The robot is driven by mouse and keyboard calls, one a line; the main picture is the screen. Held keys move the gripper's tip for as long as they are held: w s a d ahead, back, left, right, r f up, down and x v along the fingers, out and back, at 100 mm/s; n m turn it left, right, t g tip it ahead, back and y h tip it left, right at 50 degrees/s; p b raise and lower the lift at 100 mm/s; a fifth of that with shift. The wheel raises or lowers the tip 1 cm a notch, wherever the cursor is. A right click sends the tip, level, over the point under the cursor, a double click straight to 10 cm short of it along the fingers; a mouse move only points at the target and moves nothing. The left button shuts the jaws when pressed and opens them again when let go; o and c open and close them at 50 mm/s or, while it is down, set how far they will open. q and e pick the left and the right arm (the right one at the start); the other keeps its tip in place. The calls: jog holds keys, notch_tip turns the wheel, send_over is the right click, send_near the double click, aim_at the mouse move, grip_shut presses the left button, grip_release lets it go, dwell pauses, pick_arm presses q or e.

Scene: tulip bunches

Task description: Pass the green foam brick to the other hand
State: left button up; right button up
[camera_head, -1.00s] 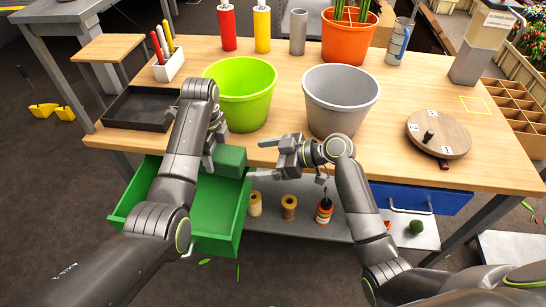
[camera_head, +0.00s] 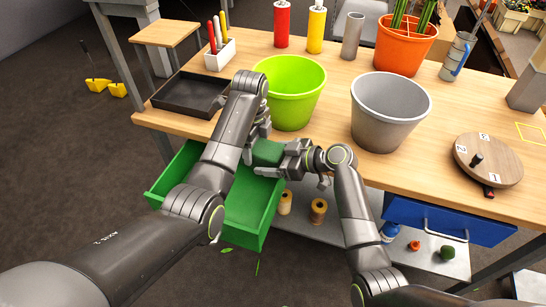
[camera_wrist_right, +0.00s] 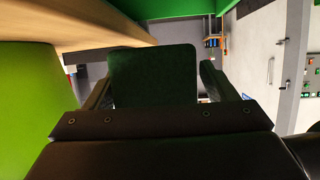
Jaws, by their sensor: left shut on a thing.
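The green foam brick (camera_head: 267,153) is held above the open green drawer (camera_head: 247,205), near the table's front edge. My left gripper (camera_head: 259,138) is shut on it from the left; its fingertips are partly hidden behind my arm. My right gripper (camera_head: 291,161) is at the brick's right side. In the right wrist view the brick (camera_wrist_right: 153,77) stands between the two open fingers of my right gripper (camera_wrist_right: 157,82). A gap shows between the brick and the right-hand finger; the left-hand finger is close beside it, and I cannot tell whether they touch.
A lime pot (camera_head: 291,95) and a grey pot (camera_head: 388,112) stand just behind the grippers. A black tray (camera_head: 185,110) lies at the left, a round wooden turntable (camera_head: 500,160) at the right. The blue drawer (camera_head: 470,226) is below the tabletop.

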jog(key=c, duration=0.7)
pick_arm(q)
jog(key=o, duration=1)
pick_arm(e)
jog(key=shift+c, duration=0.3)
pick_arm(q)
jog(key=shift+o, duration=0.2)
